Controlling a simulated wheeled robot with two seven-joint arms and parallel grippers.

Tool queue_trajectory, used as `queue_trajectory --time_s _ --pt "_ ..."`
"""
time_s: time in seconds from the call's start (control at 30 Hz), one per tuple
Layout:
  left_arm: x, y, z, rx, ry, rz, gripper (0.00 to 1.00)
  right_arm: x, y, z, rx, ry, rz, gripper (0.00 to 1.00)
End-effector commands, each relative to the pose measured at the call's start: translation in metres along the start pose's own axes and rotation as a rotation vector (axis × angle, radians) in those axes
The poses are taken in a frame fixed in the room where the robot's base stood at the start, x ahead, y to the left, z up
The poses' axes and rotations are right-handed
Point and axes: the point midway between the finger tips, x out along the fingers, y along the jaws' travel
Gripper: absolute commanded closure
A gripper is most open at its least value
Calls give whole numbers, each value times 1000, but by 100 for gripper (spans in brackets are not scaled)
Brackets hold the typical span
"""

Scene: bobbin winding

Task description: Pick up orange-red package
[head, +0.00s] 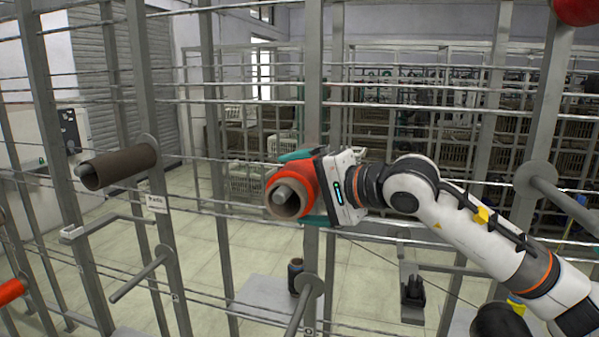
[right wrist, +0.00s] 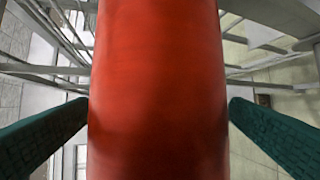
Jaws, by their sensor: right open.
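The orange-red package (head: 299,184) is a wound bobbin on a grey peg of the metal rack, near the middle of the head view. Its brown core end faces me. My right gripper (head: 303,187) is around it, with one teal finger above and one below. In the right wrist view the red package (right wrist: 158,90) fills the middle, between the two teal fingers (right wrist: 158,118). The fingers are open, and a narrow gap or light contact at the sides is hard to tell apart. My left gripper is not in view.
A brown bobbin (head: 118,167) sits on a peg at the left. Empty pegs (head: 140,274) stick out of the rack, one (head: 301,308) below the package. Thin horizontal rods cross between the uprights (head: 313,80). Crates (head: 245,180) stand behind the rack.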

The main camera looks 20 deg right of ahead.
Motion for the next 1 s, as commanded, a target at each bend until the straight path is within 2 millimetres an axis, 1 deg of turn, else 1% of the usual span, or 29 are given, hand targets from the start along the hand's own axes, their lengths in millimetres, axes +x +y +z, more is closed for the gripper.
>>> queue_trajectory --time_s 0.03,0.13,0.37,0.4,0.47,0.6,0.7,1.0 --pt "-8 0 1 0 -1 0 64 6 4 0 3 2 -1 0" --pt "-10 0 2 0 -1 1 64 14 2 0 1 1 1 0" --pt "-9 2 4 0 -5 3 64 17 0 0 1 0 1 0" --pt "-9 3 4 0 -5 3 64 17 0 0 1 0 1 3" --pt "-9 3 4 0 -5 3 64 17 0 0 1 0 1 13" --pt "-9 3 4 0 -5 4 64 16 0 0 1 0 1 36" --pt "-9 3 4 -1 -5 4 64 17 0 0 1 0 1 51" --pt "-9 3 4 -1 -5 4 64 16 1 0 0 0 2 51"
